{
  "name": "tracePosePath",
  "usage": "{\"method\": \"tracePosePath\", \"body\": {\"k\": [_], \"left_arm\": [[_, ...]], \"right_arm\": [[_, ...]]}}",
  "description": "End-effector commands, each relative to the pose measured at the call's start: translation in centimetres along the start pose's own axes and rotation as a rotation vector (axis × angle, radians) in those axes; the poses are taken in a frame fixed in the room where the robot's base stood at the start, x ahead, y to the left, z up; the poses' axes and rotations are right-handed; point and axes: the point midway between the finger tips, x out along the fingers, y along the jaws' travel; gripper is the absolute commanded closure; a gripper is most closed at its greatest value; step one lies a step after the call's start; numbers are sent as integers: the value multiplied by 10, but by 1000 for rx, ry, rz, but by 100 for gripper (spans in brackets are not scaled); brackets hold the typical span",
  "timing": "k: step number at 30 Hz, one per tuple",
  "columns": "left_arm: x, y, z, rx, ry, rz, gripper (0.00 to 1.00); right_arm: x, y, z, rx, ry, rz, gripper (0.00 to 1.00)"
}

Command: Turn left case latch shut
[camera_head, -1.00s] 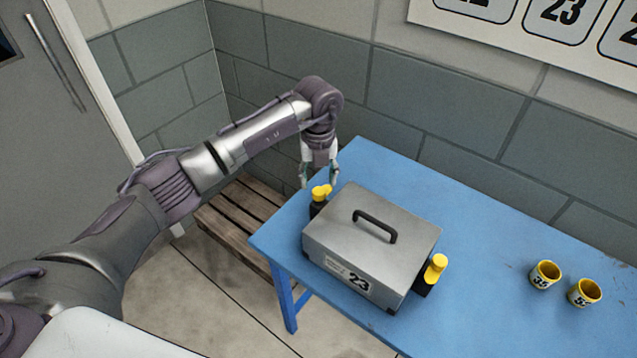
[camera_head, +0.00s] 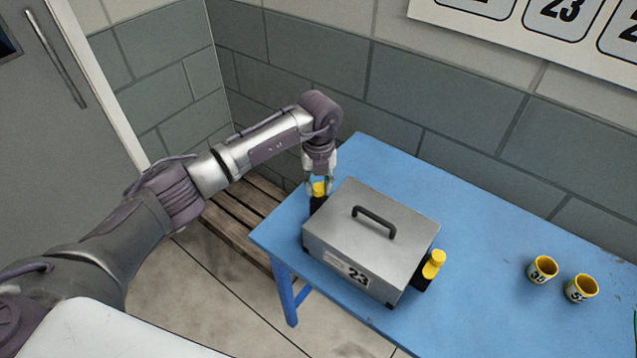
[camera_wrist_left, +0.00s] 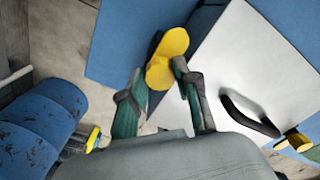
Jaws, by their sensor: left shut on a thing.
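The grey case (camera_head: 345,232), marked 23, stands on the blue table with its lid down and a black handle on top. The left case latch (camera_head: 319,190) has a yellow knob on a black body at the case's left side. My left gripper (camera_head: 319,184) points down over it, its fingers on either side of the yellow knob. In the left wrist view the yellow knob (camera_wrist_left: 167,60) sits between the fingertips. The right latch (camera_head: 433,264), also yellow, is on the case's right side. My right gripper is not in view.
Two yellow numbered cups (camera_head: 543,270) (camera_head: 581,289) stand at the right. A wooden pallet (camera_head: 240,212) lies on the floor to the left, and a block wall rises behind.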

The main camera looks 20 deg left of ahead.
Motion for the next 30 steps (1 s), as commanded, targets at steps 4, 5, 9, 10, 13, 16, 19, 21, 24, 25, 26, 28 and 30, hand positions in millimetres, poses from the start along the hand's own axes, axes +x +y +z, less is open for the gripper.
{"method": "tracePosePath", "body": {"k": [4,5,9,10,13,16,19,21,24,25,26,28,30], "left_arm": [[0,0,0,6,0,-1,100],[0,0,0,9,0,-1,100],[1,0,0,46,0,-1,100],[1,0,0,58,-1,-1,100],[2,0,1,112,-2,-1,100],[3,0,1,184,-2,-1,100],[3,0,1,271,-3,-1,100],[3,0,1,336,-4,0,100],[3,0,1,432,-4,0,100],[4,0,1,461,-4,0,100],[4,0,1,489,-3,-1,100],[3,0,1,556,-4,-1,100],[3,0,1,622,-4,-1,100]], "right_arm": [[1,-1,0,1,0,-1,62],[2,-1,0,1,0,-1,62],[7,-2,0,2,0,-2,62],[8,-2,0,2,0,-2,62],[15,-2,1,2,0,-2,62],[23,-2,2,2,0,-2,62],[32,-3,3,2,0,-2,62],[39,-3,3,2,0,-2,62],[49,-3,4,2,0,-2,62],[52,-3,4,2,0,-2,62],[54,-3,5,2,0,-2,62],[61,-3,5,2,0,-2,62],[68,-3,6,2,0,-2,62]]}}
